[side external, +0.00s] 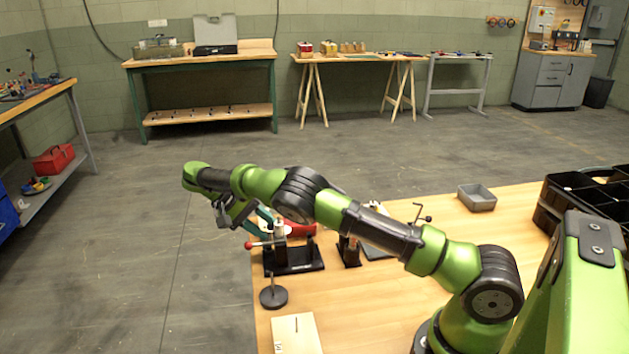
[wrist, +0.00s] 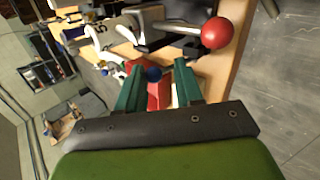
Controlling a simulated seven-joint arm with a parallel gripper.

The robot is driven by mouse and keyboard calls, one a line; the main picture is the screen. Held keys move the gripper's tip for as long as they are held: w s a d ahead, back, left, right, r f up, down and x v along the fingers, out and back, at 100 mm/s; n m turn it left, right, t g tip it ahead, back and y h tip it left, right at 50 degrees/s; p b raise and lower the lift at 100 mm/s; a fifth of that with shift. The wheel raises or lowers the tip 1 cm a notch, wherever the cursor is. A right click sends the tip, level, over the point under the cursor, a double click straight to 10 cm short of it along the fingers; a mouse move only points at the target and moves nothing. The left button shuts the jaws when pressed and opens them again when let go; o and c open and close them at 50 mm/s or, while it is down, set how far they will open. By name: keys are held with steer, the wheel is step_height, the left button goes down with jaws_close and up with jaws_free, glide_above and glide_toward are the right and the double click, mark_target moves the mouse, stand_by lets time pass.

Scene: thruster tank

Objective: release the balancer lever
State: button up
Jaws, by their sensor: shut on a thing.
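My gripper shows in the wrist view (wrist: 157,72) with two teal fingers, some way apart. A red piece (wrist: 155,95) and a small blue ball (wrist: 153,74) show between them. The gripper is shut on the red piece; I cannot tell whether the blue ball is joined to it. A metal lever with a red ball knob (wrist: 217,32) lies just beyond the fingers, apart from them. In the side view this red knob (side external: 249,245) sticks out left from a fixture on a black base (side external: 293,260). My gripper (side external: 266,217) is over this fixture, partly hidden by my arm.
The wooden bench (side external: 370,310) also holds a black disc with a rod (side external: 273,297), a pale board (side external: 296,335), a grey bin (side external: 477,198) and a black crate (side external: 548,213). Further stands are behind my arm. The bench's left edge is close to the fixture.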

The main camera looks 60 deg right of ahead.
steer(key=shift+w+f+g+h, duration=0.1)
steer(key=shift+f+g+h, duration=0.1)
steer(key=shift+g+h, duration=0.3)
stand_by(0.4)
steer(key=o, duration=0.9)
steer(key=shift+o, duration=0.7)
steer(key=shift+a+r, duration=0.1)
steer(key=shift+a, duration=0.05)
steer(key=shift+r, duration=0.1)
